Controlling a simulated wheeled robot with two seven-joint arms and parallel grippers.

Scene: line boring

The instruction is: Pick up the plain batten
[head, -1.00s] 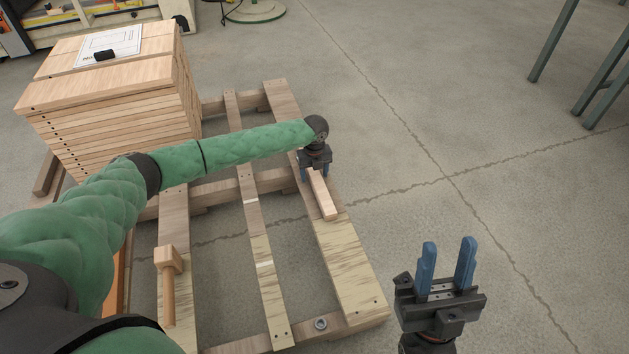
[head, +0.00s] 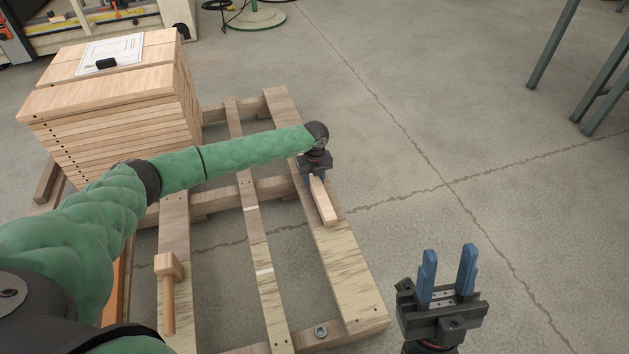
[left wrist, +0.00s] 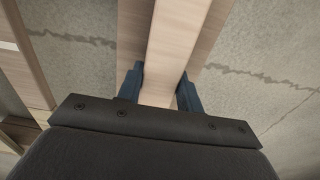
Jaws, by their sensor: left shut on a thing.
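The plain batten (head: 324,203) is a short pale wooden bar over the right-hand board of the pallet. My left gripper (head: 317,178) is shut on it near its far end. In the left wrist view the batten (left wrist: 176,45) runs between the two blue fingers of the left gripper (left wrist: 160,88). Whether it still touches the board I cannot tell. My right gripper (head: 446,278) is open and empty, over the floor to the right of the pallet.
The pallet (head: 347,262) has slats with gaps between them. A wooden mallet (head: 168,290) lies on its left slat, and a metal nut (head: 321,331) sits at the near edge. A stack of boards (head: 115,100) with a paper sheet (head: 112,52) stands at back left.

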